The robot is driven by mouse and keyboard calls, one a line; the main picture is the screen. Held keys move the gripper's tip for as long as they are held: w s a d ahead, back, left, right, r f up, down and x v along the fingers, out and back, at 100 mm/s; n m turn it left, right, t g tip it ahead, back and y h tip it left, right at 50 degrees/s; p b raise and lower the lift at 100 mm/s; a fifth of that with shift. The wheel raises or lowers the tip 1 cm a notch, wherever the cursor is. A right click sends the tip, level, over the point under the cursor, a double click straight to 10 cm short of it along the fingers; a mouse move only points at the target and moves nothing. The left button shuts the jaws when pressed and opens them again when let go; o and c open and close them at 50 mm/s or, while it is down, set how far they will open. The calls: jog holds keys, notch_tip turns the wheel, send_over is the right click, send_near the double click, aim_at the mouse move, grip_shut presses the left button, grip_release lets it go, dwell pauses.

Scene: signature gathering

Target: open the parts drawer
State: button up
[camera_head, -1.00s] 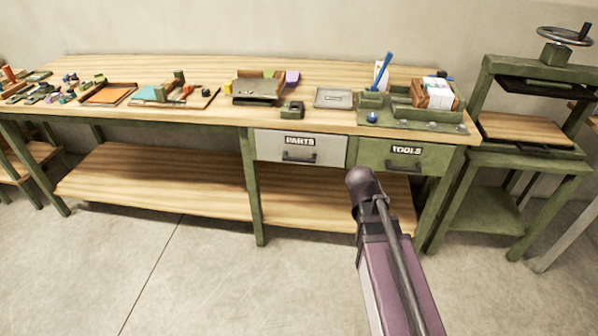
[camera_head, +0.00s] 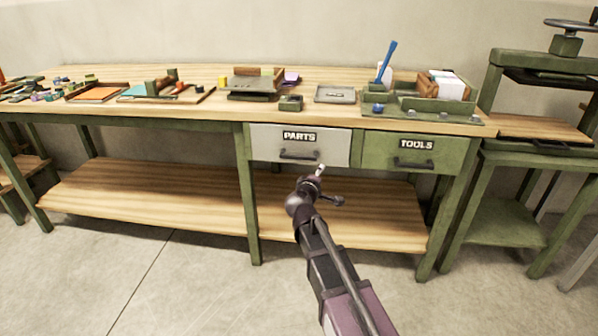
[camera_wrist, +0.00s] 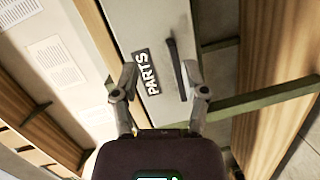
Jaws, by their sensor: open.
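The parts drawer (camera_head: 270,145) has a light grey front with a PARTS label and a dark bar handle (camera_head: 299,155). It sits shut under the workbench top, left of the green tools drawer (camera_head: 400,158). My gripper (camera_head: 320,183) is in front of and a little below the parts drawer, apart from it in the head view. In the wrist view my gripper (camera_wrist: 163,88) is open and empty. The label lies between its fingers in that picture, and the handle (camera_wrist: 177,68) shows near the right finger. I cannot tell the exact gap to the handle.
The workbench top (camera_head: 215,108) carries trays, a green organiser (camera_head: 420,105) and several small items. A wooden lower shelf (camera_head: 150,195) runs beneath. A green bench leg (camera_head: 250,215) stands left of my arm. A press (camera_head: 520,90) stands at the right.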

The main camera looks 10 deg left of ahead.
aim_at(298, 158)
jog(key=w+a+f+n+t+y+b, duration=0.1)
jog(key=a+f+n+t+y+b, duration=0.1)
jog(key=a, duration=0.6)
jog(key=n+y+b, duration=0.1)
jog(key=n+b, duration=0.1)
jog(key=shift+a+f+n, duration=0.3)
jog(key=shift+a+f, duration=0.05)
jog(key=shift+f, duration=0.05)
jog(key=shift+w, duration=0.1)
jog(key=w, duration=1.3)
jog(key=shift+w+d, duration=0.3)
jog(key=shift+w, duration=0.05)
